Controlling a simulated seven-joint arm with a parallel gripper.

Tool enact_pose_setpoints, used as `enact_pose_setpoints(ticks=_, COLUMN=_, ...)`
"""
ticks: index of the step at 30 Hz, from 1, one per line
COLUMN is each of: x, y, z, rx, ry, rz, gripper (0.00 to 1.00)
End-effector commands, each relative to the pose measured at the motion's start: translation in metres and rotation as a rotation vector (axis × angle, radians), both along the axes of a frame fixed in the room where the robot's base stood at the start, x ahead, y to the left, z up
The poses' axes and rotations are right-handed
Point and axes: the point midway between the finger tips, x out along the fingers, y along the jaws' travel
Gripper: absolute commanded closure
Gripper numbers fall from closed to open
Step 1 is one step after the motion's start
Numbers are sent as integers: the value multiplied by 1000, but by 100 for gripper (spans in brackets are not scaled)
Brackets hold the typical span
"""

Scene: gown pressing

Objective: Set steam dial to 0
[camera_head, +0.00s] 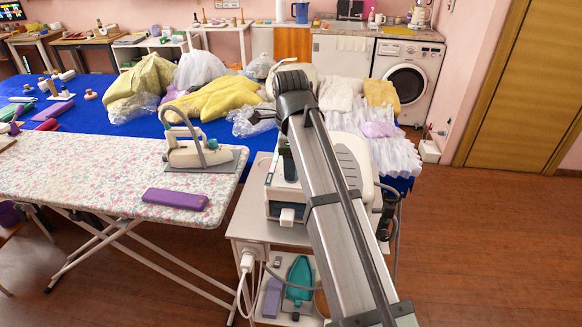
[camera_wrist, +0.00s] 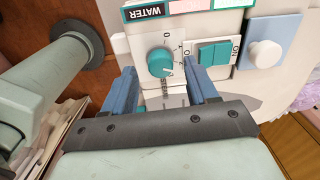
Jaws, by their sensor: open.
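The teal steam dial (camera_wrist: 160,63) sits on the white front panel of the steam unit in the wrist view. A "0" is printed above it, and the "STEAM" lettering is beside its lower edge. A small pale mark shows on the dial's lower right, so it does not appear to point at the 0. My gripper (camera_wrist: 160,80) has its two blue fingers spread apart, one on each side below the dial, with nothing between them. I cannot tell whether they touch the panel. In the head view my arm hides the dial; part of the steam unit (camera_head: 286,208) shows beside it.
A green rocker switch (camera_wrist: 213,54) marked ON is close to the right finger. A blue plate with a white knob (camera_wrist: 266,53) is farther right. In the head view an iron (camera_head: 190,152) stands on the flowered ironing board (camera_head: 90,165), left of the unit.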

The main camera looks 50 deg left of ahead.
Motion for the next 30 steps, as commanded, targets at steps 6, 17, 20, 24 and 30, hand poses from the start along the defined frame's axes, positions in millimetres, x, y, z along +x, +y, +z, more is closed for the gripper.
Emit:
enact_pose_setpoints(ticks=6, x=0, y=0, z=-16, rx=0, ry=0, rz=0, gripper=42)
enact_pose_setpoints(ticks=17, x=1, y=1, z=-18, rx=0, ry=0, rz=0, gripper=43)
enact_pose_setpoints(ticks=20, x=1, y=1, z=-18, rx=0, ry=0, rz=0, gripper=52)
enact_pose_setpoints(ticks=24, x=1, y=1, z=-18, rx=0, ry=0, rz=0, gripper=66)
enact_pose_setpoints(ticks=30, x=1, y=1, z=-18, rx=0, ry=0, rz=0, gripper=85)
